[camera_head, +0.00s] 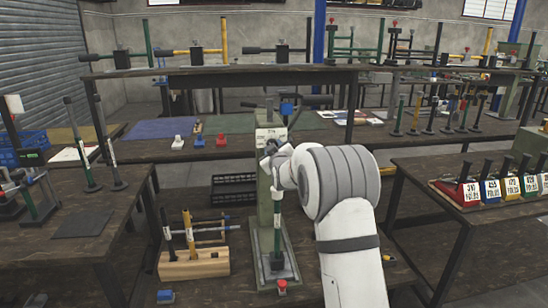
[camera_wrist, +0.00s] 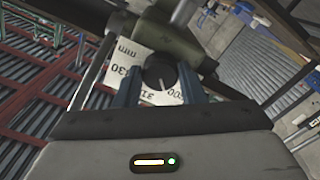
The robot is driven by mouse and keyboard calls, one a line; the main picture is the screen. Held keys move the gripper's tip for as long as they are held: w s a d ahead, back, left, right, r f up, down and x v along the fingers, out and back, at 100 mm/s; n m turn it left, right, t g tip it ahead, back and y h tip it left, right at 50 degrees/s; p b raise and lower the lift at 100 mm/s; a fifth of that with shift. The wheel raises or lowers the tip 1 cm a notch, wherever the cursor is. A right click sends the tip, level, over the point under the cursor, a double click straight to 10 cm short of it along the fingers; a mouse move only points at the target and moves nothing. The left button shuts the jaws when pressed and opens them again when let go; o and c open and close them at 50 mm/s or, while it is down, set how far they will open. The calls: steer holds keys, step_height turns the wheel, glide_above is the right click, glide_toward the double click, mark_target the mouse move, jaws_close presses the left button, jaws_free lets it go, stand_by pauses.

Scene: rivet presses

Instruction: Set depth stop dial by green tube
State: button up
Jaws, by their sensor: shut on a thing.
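The depth stop dial is a small black knob (camera_wrist: 160,72) on a white plate (camera_wrist: 128,58) printed with "mm" and numbers, partly hidden; I cannot read the setting exactly. My gripper (camera_wrist: 160,84) is shut on the knob, with one finger at each side. In the head view my gripper (camera_head: 272,160) is at the upper front of the grey-green press (camera_head: 265,205), and my wrist hides the dial. A green tube (camera_head: 277,240) with a white label stands upright in front of the press column, over its base plate.
A wooden rack (camera_head: 195,265) with dark and yellow-ended tools stands left of the press. A small blue block (camera_head: 165,296) lies near the front edge. Numbered coloured blocks (camera_head: 465,194) stand on the right table. A red knob (camera_head: 282,286) sits at the press's front.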

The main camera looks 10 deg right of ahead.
steer(key=shift+a+m+b, duration=0.2)
steer(key=shift+m+b, duration=6.55)
steer(key=shift+m, duration=3.35)
steer(key=o, duration=1)
steer(key=s, duration=0.7)
steer(key=shift+s, duration=0.4)
